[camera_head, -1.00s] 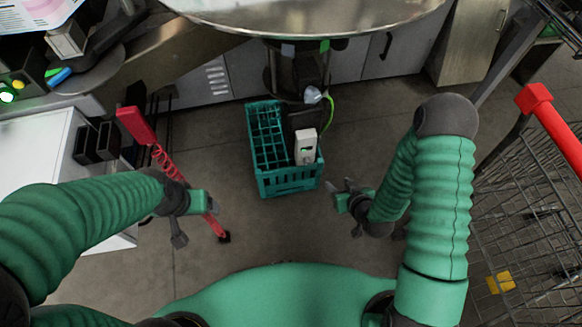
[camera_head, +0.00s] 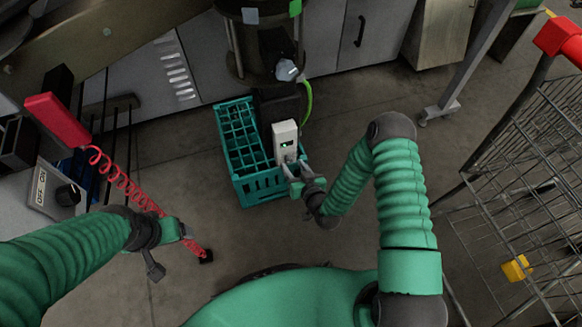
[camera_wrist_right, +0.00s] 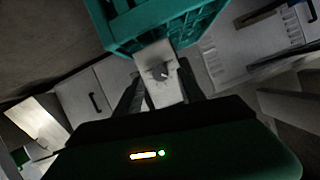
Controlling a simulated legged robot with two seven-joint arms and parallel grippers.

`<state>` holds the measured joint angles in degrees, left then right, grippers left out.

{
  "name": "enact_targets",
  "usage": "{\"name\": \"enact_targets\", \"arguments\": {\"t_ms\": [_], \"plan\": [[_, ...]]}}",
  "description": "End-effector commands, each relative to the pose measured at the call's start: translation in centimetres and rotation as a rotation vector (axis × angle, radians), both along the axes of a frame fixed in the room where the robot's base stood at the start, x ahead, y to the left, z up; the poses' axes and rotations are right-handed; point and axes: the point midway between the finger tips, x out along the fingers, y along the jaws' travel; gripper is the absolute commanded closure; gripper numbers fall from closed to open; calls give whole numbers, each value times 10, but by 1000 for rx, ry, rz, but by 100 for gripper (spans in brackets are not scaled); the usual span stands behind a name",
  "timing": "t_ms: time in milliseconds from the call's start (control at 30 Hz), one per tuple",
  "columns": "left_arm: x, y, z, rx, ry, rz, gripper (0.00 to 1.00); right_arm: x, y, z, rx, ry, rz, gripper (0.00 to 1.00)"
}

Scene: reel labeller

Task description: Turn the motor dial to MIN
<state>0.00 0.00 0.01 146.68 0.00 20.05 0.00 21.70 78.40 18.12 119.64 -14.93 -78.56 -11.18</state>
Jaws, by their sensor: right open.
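The MIN mark is too small to read. My right gripper (camera_head: 293,168) is open, with its fingertips close to the lower part of the box; I cannot tell whether they touch the dial.
A green cable (camera_head: 308,103) runs beside the motor column. An OFF/ON switch box (camera_head: 55,192) and a coiled red cord (camera_head: 125,185) are at left. A wire cart (camera_head: 510,190) stands at right.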

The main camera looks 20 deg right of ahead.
Motion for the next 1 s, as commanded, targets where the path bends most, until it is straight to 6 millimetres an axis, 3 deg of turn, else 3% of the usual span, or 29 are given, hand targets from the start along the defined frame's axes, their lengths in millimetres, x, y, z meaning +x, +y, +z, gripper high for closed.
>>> {"name": "enact_targets", "arguments": {"t_ms": [200, 467, 800, 1000], "plan": [[0, 0, -12, 0, 0, 0, 22, 23, 3, -10, 0, 0, 1, 53], [0, 0, -11, 0, 0, 0, 22, 25, 3, -10, 0, 1, 0, 53], [0, 0, -11, 0, 0, 0, 22, 24, 3, -10, 0, 1, 0, 98], [0, 0, -11, 0, 0, 0, 22, 24, 3, -10, -1, 1, 1, 100]]}}
